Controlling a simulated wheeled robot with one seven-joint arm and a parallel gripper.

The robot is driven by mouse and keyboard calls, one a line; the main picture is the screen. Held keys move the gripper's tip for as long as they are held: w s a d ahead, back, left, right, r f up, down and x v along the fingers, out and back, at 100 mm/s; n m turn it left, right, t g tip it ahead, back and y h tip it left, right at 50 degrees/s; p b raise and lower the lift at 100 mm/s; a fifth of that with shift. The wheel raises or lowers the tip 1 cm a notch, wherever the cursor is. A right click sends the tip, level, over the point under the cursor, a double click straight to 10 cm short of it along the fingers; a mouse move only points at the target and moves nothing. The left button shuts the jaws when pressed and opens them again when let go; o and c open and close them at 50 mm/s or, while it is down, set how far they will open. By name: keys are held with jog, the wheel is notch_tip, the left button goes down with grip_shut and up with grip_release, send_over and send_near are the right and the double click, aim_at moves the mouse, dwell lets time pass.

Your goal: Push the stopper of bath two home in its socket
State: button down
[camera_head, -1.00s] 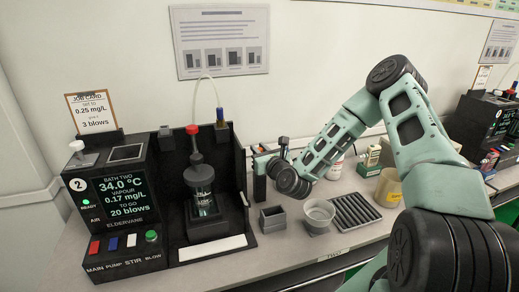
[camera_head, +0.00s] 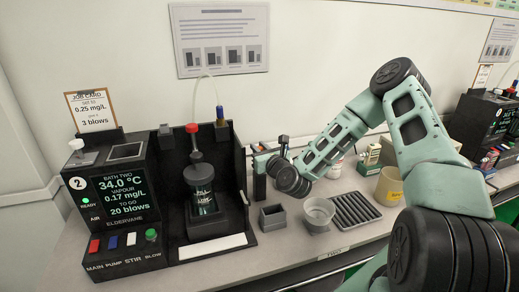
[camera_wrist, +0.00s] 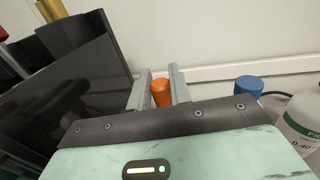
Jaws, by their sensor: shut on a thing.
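Bath two (camera_head: 125,152) is the black unit at the left, its screen showing 34.0 °C, 0.17 mg/L and 20 blows. In its bay stands a dark glass vessel (camera_head: 203,197) with a grey collar and a red-topped part (camera_head: 192,128) above it. I cannot tell which part is the stopper or how deep it sits. My gripper (camera_head: 262,163) is just right of the bay's side wall, partly hidden by my wrist. In the wrist view its two grey fingers (camera_wrist: 158,88) are shut on an orange cylindrical thing (camera_wrist: 161,93). The lower end of that thing is hidden.
A small grey open box (camera_head: 272,217), a round grey bowl (camera_head: 318,213) and a ribbed tray (camera_head: 355,210) stand in front and to the right. A white bottle (camera_wrist: 303,125) is at the right.

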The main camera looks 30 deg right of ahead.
jog(key=shift+f+b, duration=1.5)
jog(key=shift+f, duration=0.4)
jog(key=c, duration=1.2)
grip_release()
jog(key=shift+s+a+p, duration=0.35)
jog(key=shift+s+p, duration=0.5)
jog(key=shift+s, duration=2.05)
jog(key=shift+s+a+p, duration=0.4)
jog(key=shift+s+p, duration=0.5)
jog(key=shift+s, duration=1.95)
jog(key=shift+s+a+p, duration=0.35)
jog(key=shift+s+p, duration=0.5)
jog(key=shift+s, duration=2.05)
